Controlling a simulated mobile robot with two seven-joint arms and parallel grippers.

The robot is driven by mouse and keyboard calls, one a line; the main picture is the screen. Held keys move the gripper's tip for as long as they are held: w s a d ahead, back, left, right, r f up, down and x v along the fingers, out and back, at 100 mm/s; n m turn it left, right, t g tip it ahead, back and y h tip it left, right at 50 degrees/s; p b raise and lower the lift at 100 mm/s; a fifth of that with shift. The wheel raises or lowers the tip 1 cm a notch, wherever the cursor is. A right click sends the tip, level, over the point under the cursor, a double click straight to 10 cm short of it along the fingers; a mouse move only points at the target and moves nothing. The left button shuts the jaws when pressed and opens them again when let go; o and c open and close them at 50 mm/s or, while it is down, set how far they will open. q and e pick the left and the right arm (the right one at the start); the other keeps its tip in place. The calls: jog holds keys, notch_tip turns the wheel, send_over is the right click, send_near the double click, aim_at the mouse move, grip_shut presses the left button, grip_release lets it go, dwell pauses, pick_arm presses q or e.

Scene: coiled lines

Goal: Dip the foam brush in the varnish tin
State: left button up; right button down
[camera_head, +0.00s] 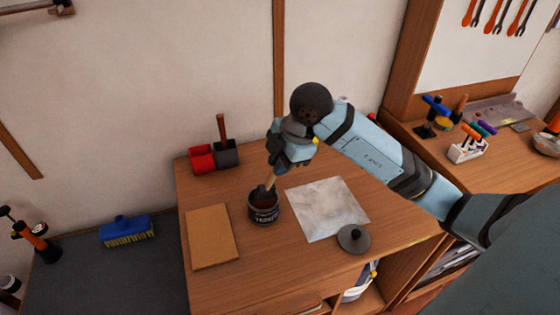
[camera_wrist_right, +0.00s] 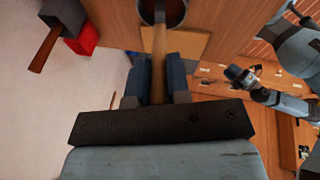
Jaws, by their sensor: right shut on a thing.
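The varnish tin (camera_head: 264,208) is a small dark open can with a pale label and brown inside, upright on the wooden worktop. My right gripper (camera_head: 273,160) is above it, shut on the handle of the foam brush (camera_head: 269,181). The handle slants down to the tin's mouth. The brush's lower end is hidden at the tin, so its depth inside cannot be told. In the right wrist view the pale wooden handle of the brush (camera_wrist_right: 159,62) runs between the jaws (camera_wrist_right: 158,75) to the tin's rim (camera_wrist_right: 184,20). I make out no left gripper.
A tan board (camera_head: 211,237) lies left of the tin. A pale marbled sheet (camera_head: 325,207) and a dark round lid (camera_head: 354,238) lie to the right. A blue brush (camera_head: 127,230) lies on the lower grey surface at left.

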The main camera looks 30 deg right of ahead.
jog(key=shift+f+b, duration=0.35)
jog(key=shift+f, duration=0.2)
dwell(0.5)
dwell(1.2)
notch_tip(320, 180, up, 7)
jog(key=p, duration=0.6)
dwell(0.7)
